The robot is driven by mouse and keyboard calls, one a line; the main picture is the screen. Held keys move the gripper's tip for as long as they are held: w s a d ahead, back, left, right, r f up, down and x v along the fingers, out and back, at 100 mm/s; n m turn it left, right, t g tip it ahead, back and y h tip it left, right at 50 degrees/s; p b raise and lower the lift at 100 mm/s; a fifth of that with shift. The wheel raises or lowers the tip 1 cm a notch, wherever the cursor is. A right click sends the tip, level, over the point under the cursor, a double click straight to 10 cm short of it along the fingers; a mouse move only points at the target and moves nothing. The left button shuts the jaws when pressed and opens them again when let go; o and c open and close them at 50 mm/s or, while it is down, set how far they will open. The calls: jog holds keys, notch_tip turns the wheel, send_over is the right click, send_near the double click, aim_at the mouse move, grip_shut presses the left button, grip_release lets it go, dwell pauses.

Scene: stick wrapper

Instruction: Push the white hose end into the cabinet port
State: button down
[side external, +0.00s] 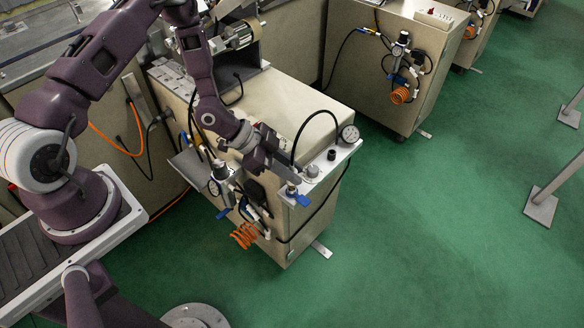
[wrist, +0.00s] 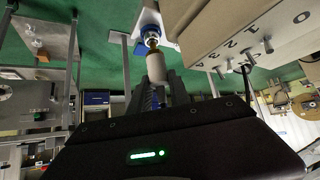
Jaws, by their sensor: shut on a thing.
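My gripper (wrist: 164,90) is shut on the white hose end (wrist: 156,67), a pale cylinder with a brass tip in the wrist view. Tip and port overlap in this view; I cannot tell whether the tip touches or is inside. In the side external view my gripper (side external: 277,165) is over the front edge of the cabinet (side external: 290,110), close to a blue fitting (side external: 291,189). The hose end cannot be made out there.
A regulator (side external: 221,173) and an orange coil (side external: 244,235) hang at the cabinet's left. In the wrist view, a numbered panel with pegs (wrist: 267,45) is right of the port. Green floor lies open in front.

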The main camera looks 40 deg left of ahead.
jog(key=shift+f, duration=1)
jog(key=c, duration=1.1)
grip_release()
jog(key=shift+c, duration=0.2)
jog(key=shift+w+r, duration=0.1)
jog(key=shift+a, duration=0.15)
jog(key=v, duration=0.7)
jog(key=shift+s, duration=0.2)
